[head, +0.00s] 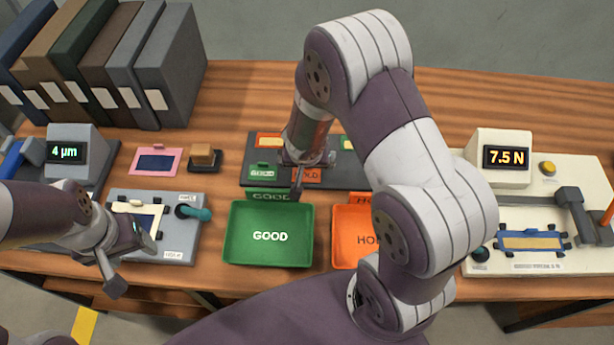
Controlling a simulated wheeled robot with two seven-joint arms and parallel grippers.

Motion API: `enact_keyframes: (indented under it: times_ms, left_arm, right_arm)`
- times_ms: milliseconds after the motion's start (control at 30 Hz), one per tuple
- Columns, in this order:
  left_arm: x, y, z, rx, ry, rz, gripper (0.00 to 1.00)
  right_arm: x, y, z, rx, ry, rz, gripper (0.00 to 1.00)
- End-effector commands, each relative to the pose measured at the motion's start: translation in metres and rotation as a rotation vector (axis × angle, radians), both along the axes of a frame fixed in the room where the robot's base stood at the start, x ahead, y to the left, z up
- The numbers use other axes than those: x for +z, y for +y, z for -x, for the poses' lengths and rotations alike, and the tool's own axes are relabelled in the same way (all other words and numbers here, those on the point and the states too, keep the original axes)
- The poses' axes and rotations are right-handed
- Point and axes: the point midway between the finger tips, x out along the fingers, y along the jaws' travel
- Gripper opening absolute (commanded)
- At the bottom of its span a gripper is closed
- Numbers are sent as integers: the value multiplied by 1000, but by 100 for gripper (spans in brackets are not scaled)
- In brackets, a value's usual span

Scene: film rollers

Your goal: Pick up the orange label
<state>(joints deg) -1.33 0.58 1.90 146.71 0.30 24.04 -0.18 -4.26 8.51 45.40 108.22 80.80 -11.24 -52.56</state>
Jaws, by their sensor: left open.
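An orange label (270,141) lies at the back left of a dark board (247,181) in the middle of the table. My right arm reaches over the board. My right gripper (300,180) points down near the board's front edge, to the right of and in front of the orange label, apart from it in the picture. Its fingers are small and partly merged with the background, so I cannot tell if they are open. My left gripper (132,264) is open and empty at the table's front left, by a grey fixture.
A green GOOD tray (240,255) and an orange HOLD tray (345,255), partly behind my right arm, stand in front of the board. Gauges stand left (75,135) and right (500,145). Binders (165,65) line the back left.

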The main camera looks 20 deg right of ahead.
Motion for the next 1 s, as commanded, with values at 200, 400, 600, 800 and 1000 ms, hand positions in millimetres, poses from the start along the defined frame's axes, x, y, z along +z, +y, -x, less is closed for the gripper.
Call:
enact_keyframes:
  times_ms: [200,400,600,800,1000]
  left_arm:
    - [-7,0,0,0,0,0,63]
    - [-7,0,0,0,0,0,63]
    - [-7,0,0,0,0,0,63]
    - [-6,0,0,0,0,0,63]
    - [9,0,0,0,0,0,63]
  right_arm:
    - [-13,-3,-5,-1,0,0,100]
    - [-12,-2,-5,-1,-1,-1,71]
    - [-12,-2,-5,-1,-1,-1,56]
    - [-11,-2,-5,-1,-1,-1,56]
    - [9,-2,-5,0,-1,0,56]
